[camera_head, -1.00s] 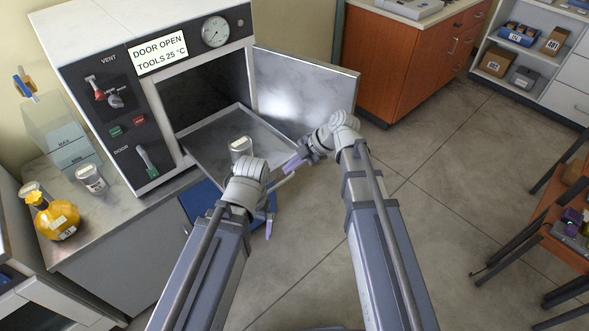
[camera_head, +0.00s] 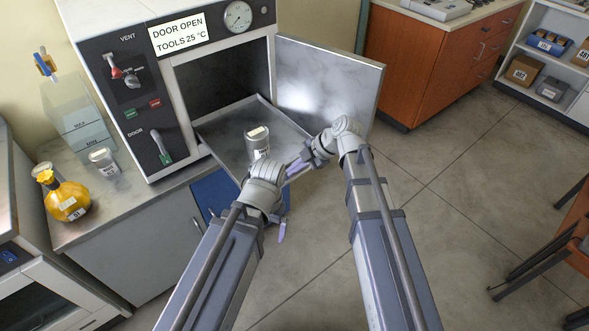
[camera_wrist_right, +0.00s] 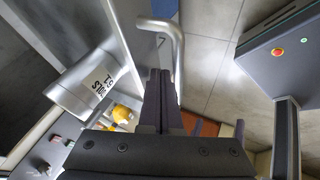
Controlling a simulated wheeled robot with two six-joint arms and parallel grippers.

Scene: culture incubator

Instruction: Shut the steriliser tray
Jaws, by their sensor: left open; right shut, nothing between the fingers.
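The steriliser tray (camera_head: 225,135) is slid out of the steriliser's open chamber. It carries a grey metal canister (camera_head: 257,141), which shows large and labelled in the right wrist view (camera_wrist_right: 82,88). The tray's bent metal handle (camera_wrist_right: 178,50) is just beyond my right gripper's fingertips in that view. My right gripper (camera_head: 293,171) is shut and empty at the tray's front right; its dark fingers (camera_wrist_right: 160,78) look close to the handle, but contact cannot be told. My left gripper (camera_head: 277,217) is open and empty, below the tray's front, partly hidden by its own wrist.
The steriliser door (camera_head: 330,85) stands open to the right of the chamber. A door lever (camera_head: 163,148) is on the front panel. A yellow flask (camera_head: 67,202) and a small jar (camera_head: 104,162) stand on the left counter (camera_head: 85,225).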

